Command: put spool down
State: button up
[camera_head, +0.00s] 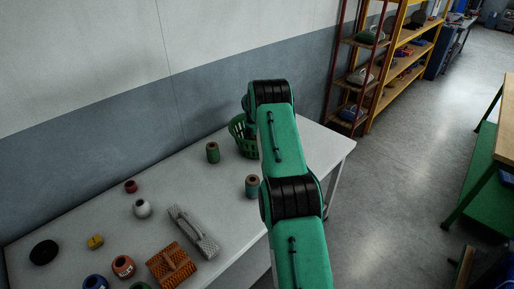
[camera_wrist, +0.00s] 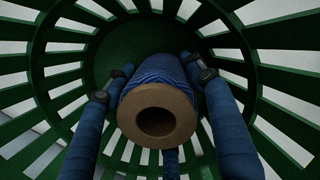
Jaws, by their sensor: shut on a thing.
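A blue spool (camera_wrist: 158,76) with a brown hollow core fills the middle of the wrist view, its open end facing the camera. My gripper (camera_wrist: 156,66) is shut on it, with blue fingers along both sides. The spool is inside a green slatted basket (camera_wrist: 262,85), over its round solid floor. I cannot tell whether the spool touches the floor. In the head view the basket (camera_head: 238,133) stands at the far end of the white table, partly behind my green arm. My gripper and the held spool are hidden there.
On the table (camera_head: 90,212), a green spool (camera_head: 213,153) stands left of the basket and a teal spool (camera_head: 252,187) stands nearer, beside my arm. Several rolls, a grey bundle (camera_head: 194,233) and an orange bundle (camera_head: 171,264) lie at the near end. A wall runs behind.

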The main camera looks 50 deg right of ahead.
jog(key=shift+f, duration=0.1)
jog(key=o, duration=1)
jog(key=shift+o, duration=0.2)
jog(key=r+p, duration=0.1)
jog(key=r, duration=0.3)
jog(key=a+r, duration=0.1)
jog(key=r, duration=0.3)
jog(key=r+p, duration=0.1)
jog(key=r, duration=0.2)
jog(key=shift+w+a+r+p, duration=0.1)
jog(key=shift+a+r+p, duration=0.1)
jog(key=shift+r+p, duration=0.15)
jog(key=shift+r, duration=0.25)
